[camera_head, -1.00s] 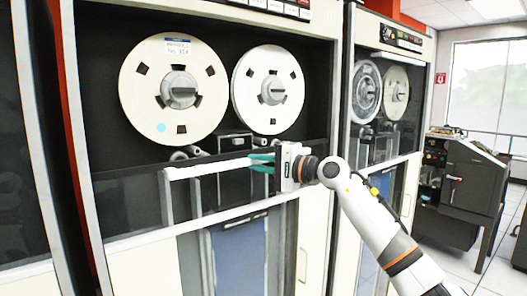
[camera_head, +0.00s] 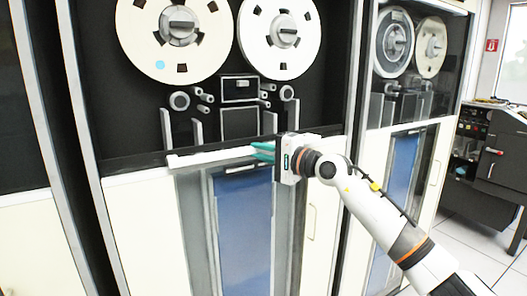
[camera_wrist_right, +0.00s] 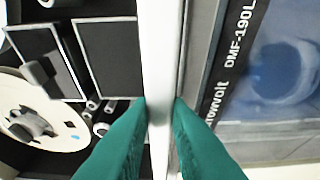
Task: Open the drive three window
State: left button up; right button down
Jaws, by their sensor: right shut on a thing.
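The tape drive in front of me (camera_head: 240,110) has two large reels behind its upper opening. A white horizontal rail (camera_head: 205,157), the window's top edge, crosses just below that opening. My right gripper (camera_head: 258,151) comes in from the right with green fingers shut on the rail near its right end. In the right wrist view, the rail (camera_wrist_right: 155,45) runs between the two green fingertips (camera_wrist_right: 160,108). The reels and tape guides above the rail show uncovered. I cannot read a drive number. My left gripper is not in view.
A blue glass panel (camera_head: 243,225) sits in the lower cabinet below the rail. A second tape drive (camera_head: 415,75) stands close on the right. A dark machine (camera_head: 492,150) stands farther right, with floor in front of it.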

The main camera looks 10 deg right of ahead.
jog(key=c, duration=1.4)
grip_release()
jog(key=shift+o, duration=0.2)
notch_tip(320, 180, up, 10)
